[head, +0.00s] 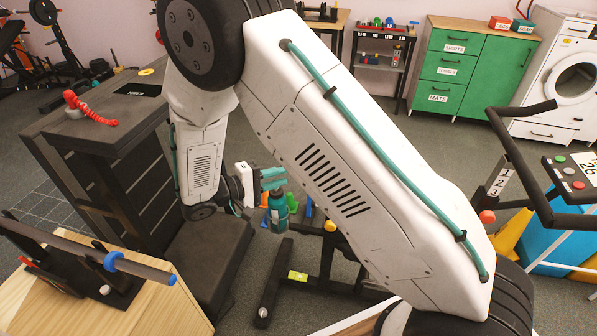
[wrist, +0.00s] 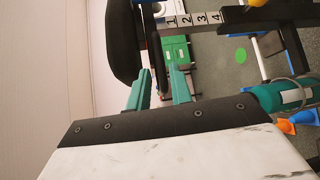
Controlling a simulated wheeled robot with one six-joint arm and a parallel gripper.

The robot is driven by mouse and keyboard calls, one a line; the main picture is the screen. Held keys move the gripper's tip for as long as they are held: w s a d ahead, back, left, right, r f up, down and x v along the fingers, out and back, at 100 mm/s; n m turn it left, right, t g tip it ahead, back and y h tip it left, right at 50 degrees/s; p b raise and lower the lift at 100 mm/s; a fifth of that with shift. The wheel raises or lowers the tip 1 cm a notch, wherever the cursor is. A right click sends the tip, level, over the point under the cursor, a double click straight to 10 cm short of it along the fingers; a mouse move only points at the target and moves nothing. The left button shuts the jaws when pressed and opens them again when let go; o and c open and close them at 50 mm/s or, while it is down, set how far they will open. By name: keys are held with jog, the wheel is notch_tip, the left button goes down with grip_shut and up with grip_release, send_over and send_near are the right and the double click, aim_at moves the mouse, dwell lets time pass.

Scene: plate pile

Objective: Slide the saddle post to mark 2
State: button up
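In the wrist view, the bike's black saddle (wrist: 122,40) is at the upper left. Its saddle post (wrist: 232,19) lies sideways across the top and carries a white strip with marks 1 to 4 (wrist: 193,18). A yellow knob (wrist: 258,2) is at the top edge, by the post. I cannot tell which mark the post is set at. My gripper (wrist: 160,70) is open, its teal fingers apart from each other and near the saddle. In the head view my gripper (head: 272,178) is just above a teal bottle; my arm hides the saddle there.
A second numbered post (head: 500,182) with a red knob stands under the handlebars at right. A wooden bench (head: 75,290) is at lower left, a dark cabinet (head: 110,150) behind it.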

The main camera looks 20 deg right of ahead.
jog(key=x, duration=0.6)
jog(key=shift+d, duration=0.35)
jog(key=shift+f, duration=0.1)
grip_shut()
